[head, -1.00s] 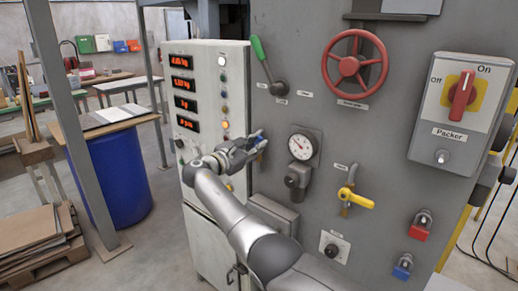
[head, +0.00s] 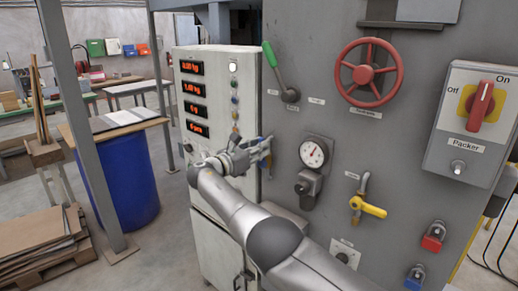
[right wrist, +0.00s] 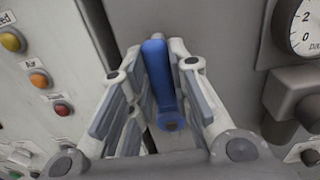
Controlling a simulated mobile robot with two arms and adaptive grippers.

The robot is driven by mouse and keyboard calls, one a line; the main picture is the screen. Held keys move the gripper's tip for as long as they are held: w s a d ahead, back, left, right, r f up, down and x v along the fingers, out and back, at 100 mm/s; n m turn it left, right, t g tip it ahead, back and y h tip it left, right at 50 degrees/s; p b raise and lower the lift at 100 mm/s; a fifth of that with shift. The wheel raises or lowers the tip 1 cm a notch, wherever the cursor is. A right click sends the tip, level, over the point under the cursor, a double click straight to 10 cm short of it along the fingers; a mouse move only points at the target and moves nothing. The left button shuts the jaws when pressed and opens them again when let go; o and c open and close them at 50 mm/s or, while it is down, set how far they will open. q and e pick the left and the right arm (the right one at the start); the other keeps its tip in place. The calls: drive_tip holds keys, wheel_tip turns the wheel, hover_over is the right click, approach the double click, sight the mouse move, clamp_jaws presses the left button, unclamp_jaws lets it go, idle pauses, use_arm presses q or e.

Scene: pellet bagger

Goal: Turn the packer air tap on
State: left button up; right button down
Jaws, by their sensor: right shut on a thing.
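A blue lever handle (right wrist: 160,82) stands between the two fingers of my right gripper (right wrist: 168,112), in the right wrist view. The gripper is shut on it. In the head view my right gripper (head: 258,150) is at the left edge of the grey machine panel, beside the pressure gauge, with a little blue showing at its fingers. The handle's base and any label on it are hidden, so I cannot tell its exact setting. My left gripper is out of view.
Around it on the panel are a pressure gauge (head: 314,152), a yellow-handled valve (head: 370,208), a green lever (head: 270,55), a red handwheel (head: 368,72) and a red Packer switch (head: 481,104). A white control cabinet (head: 210,165) stands close at the left.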

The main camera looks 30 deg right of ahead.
drive_tip(key=c, duration=1.3)
unclamp_jaws()
drive_tip(key=v, duration=1.2)
drive_tip(key=shift+f, duration=0.1)
